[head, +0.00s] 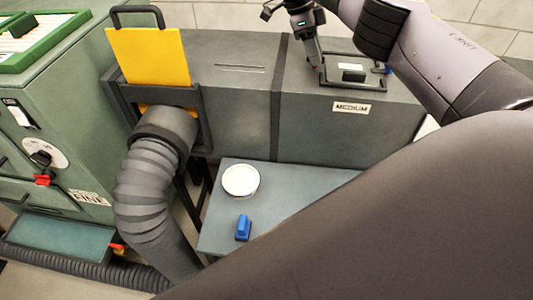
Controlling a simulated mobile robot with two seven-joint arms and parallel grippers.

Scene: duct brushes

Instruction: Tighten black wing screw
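My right gripper (316,62) comes down from the top of the picture onto the left side of a dark hatch frame (352,85) on top of the grey duct. Its fingertips are small and dark against the frame, so I cannot tell whether they are open or shut. No black wing screw shows clearly; the spot at the fingertips is covered by the gripper. A small blue piece (382,70) is at the frame's right side. My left gripper is not in view.
The duct (240,105) carries a "MEDIUM" label (351,108). A yellow plate (150,57) stands in a slot at left, above a ribbed hose (145,190). A lower grey table (290,190) holds a white round dish (240,180) and a blue block (243,228). A green cabinet (75,100) stands left.

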